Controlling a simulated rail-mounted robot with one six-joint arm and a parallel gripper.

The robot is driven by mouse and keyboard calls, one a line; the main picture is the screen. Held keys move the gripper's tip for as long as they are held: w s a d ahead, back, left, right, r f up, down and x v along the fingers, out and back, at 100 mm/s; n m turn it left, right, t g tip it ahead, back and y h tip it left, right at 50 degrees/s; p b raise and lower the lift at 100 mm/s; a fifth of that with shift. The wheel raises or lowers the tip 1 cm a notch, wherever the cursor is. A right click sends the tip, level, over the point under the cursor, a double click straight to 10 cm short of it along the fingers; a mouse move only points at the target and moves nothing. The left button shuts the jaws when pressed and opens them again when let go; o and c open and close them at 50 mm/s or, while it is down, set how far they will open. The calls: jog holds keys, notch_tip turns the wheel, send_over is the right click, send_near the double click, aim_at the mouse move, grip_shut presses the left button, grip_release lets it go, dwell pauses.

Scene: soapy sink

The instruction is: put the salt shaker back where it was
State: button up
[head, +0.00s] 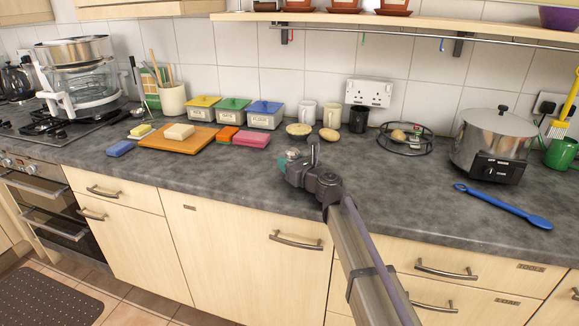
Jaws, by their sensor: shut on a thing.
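My gripper (292,161) is over the middle of the grey worktop, towards its front. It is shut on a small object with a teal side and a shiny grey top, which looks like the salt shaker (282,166). The gripper's own body hides much of it. I cannot tell whether its base touches the worktop. No second shaker is clear to see, and no marked spot for it shows.
Lidded tins (265,115) and sponges (252,139) are to the left. Worktop (400,195) right of the gripper is clear.

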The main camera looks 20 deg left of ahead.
jog(key=shift+f, duration=0.2)
jog(key=o, duration=1)
jog(key=shift+r, duration=0.25)
jog(key=v, duration=1.2)
